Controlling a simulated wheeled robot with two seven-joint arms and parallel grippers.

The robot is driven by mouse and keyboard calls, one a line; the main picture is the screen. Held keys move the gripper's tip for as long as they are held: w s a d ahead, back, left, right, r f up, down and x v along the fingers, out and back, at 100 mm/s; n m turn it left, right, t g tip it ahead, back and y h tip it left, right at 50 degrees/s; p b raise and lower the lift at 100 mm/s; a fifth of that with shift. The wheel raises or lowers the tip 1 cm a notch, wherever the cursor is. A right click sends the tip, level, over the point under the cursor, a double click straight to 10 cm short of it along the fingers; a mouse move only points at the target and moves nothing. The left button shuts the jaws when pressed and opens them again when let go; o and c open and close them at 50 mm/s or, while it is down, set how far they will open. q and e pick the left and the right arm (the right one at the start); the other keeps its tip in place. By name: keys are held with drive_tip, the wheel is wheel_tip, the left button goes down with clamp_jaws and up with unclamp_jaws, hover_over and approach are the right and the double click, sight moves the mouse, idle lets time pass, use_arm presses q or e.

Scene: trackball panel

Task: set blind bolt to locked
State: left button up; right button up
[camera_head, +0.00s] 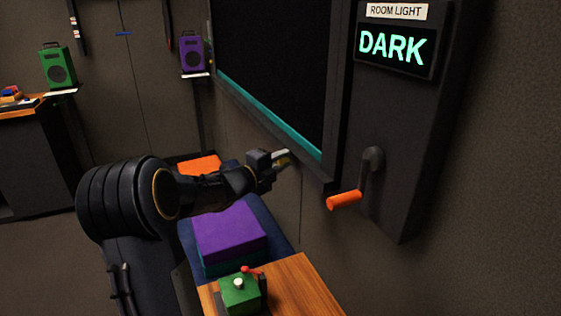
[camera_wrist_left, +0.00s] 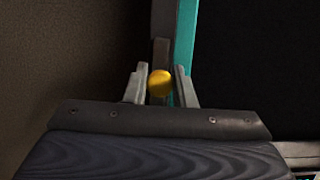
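A round yellow knob (camera_wrist_left: 160,83), seemingly the blind bolt's, shows in the left wrist view beside the teal strip. My left gripper (camera_wrist_left: 161,78) has its two fingers apart, one on each side of the knob. The knob nearly fills the gap, and I cannot tell whether both fingers press on it. In the head view my left gripper (camera_head: 284,158) reaches the lower frame of the dark blind (camera_head: 275,70), which has a teal bottom strip (camera_head: 270,115). The bolt's body and its locked mark are not readable. My right gripper is in neither view.
A wall box with an orange-handled crank (camera_head: 345,200) and a lit DARK sign (camera_head: 392,47) stands right of the blind. Below my arm are a purple box (camera_head: 230,232) and a wooden table (camera_head: 300,285) with a green device (camera_head: 240,293). Speakers stand at the back left.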

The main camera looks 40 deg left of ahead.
use_arm(q)
clamp_jaws()
drive_tip(key=a, duration=0.1)
drive_tip(key=w+a, duration=0.1)
drive_tip(key=a, duration=0.2)
drive_tip(key=shift+w+r+p, duration=0.1)
drive_tip(key=shift+w+p, duration=0.2)
drive_tip(key=shift+w, duration=0.1)
drive_tip(key=shift+o, duration=1.8)
unclamp_jaws()
drive_tip(key=o, duration=0.4)
drive_tip(key=shift+w, duration=0.1)
drive_tip(key=shift+c, duration=0.2)
